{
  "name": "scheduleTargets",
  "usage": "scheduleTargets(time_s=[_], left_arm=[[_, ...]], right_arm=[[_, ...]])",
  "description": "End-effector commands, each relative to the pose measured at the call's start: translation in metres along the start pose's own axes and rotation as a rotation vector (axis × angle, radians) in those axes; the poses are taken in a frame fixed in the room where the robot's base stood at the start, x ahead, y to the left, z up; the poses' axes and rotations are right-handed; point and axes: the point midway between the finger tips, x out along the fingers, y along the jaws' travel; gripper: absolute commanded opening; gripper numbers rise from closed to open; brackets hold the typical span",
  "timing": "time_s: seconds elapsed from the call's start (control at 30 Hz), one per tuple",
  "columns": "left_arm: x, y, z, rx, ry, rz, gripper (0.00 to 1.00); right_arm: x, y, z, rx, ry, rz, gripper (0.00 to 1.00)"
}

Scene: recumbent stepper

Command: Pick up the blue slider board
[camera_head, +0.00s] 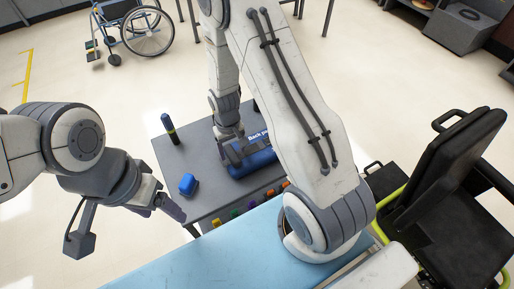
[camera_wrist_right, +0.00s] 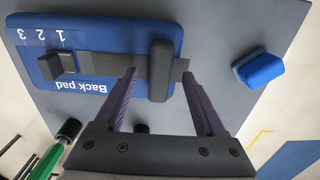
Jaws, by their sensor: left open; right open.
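The blue slider board (camera_head: 252,166) lies on the grey table, partly hidden by my right arm. In the right wrist view the blue slider board (camera_wrist_right: 125,92) shows the words "Back pad", the numbers 1 to 3, a dark track and a black upright handle (camera_wrist_right: 161,70). My right gripper (camera_wrist_right: 165,85) is open over the board, with its fingers on either side of the handle; I cannot tell whether they touch it. In the head view my right gripper (camera_head: 230,142) is at the board. My left gripper (camera_head: 168,203) is open and empty, left of the table.
A light blue padded bench (camera_head: 200,255) is in front, a black seat (camera_head: 450,180) at right.

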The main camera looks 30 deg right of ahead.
Motion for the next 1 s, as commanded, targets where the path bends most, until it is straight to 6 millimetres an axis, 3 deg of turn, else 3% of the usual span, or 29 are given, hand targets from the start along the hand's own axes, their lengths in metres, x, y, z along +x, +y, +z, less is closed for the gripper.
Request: scheduleTargets(time_s=[0.2,0.43,0.47,0.63,0.67,1.0], left_arm=[[-0.006,0.0,0.0,-0.001,0.0,0.0,0.72],[-0.005,0.0,0.0,0.0,0.0,0.0,0.72],[-0.005,0.0,0.0,0.0,0.0,0.0,0.72],[-0.005,0.0,0.0,0.0,0.0,0.0,0.72],[-0.005,0.0,0.0,0.0,0.0,0.0,0.72],[-0.005,0.0,0.0,0.0,0.0,0.0,0.72]], right_arm=[[0.02,0.0,0.0,0.0,0.0,0.0,0.72],[0.022,0.0,0.0,0.0,0.001,0.0,0.72],[0.022,0.0,0.0,0.0,0.001,0.0,0.69],[0.022,0.0,0.0,0.0,0.001,0.0,0.04],[0.022,0.0,0.0,0.0,0.001,0.0,0.0],[0.022,0.0,0.0,0.0,0.0,0.0,0.0]])
